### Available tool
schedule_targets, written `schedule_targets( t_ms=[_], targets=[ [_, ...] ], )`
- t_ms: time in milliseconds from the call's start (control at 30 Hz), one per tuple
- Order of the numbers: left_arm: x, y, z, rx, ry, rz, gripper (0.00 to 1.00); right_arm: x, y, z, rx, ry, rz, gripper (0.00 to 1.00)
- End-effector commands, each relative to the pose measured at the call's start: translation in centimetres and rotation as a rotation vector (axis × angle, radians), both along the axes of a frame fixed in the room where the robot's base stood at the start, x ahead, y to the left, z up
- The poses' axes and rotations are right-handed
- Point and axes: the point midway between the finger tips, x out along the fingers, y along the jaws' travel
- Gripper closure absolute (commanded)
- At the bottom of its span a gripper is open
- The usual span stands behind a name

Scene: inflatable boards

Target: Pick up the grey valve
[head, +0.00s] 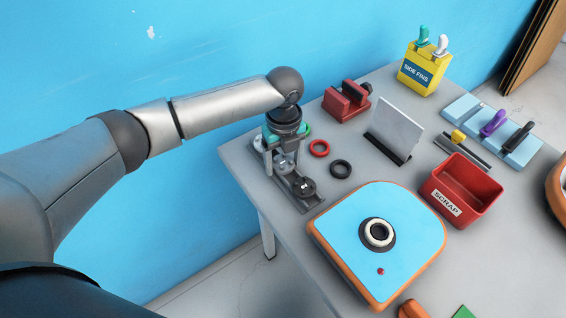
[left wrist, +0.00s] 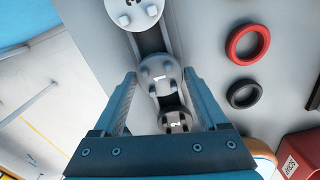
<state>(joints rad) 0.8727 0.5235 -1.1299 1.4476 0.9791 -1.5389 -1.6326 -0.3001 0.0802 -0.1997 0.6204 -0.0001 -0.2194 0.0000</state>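The grey valve (left wrist: 158,76), marked 1, sits in the middle of a dark grey rack (head: 312,203) at the table's left edge. In the head view the grey valve (head: 284,163) is partly covered by my left gripper. My left gripper (left wrist: 160,73) is open, with its two fingers on either side of the grey valve; whether they touch it I cannot tell. In the head view the left gripper (head: 283,152) points down over the rack. A black valve (head: 304,187), marked 2, and a white valve (left wrist: 134,12), marked 3, sit at either side of the grey one. My right gripper is out of view.
A red ring (head: 319,148) and a black ring (head: 340,169) lie close right of the rack. A blue board piece (head: 345,230) with orange edges, a red scrap bin (head: 480,192), a red clamp (head: 346,103) and a yellow fin box (head: 423,72) stand further off.

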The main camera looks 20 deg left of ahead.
Motion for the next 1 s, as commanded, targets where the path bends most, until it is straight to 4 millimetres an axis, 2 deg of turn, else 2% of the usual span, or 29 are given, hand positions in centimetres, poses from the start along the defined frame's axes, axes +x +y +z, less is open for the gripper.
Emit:
schedule_targets(
  t_ms=[67,533,833,1000],
  targets=[
    [0.0,0.0,0.0,0.000,0.000,0.000,0.35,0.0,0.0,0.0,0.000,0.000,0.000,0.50],
    [0.0,0.0,0.0,0.000,0.000,0.000,0.88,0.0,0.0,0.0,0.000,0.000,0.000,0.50],
    [0.1,0.0,0.5,-0.001,-0.002,0.001,0.89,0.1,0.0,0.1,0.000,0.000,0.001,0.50],
    [0.1,0.0,3.4,-0.002,-0.006,0.000,0.89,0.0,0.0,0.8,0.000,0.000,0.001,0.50]
  ],
)
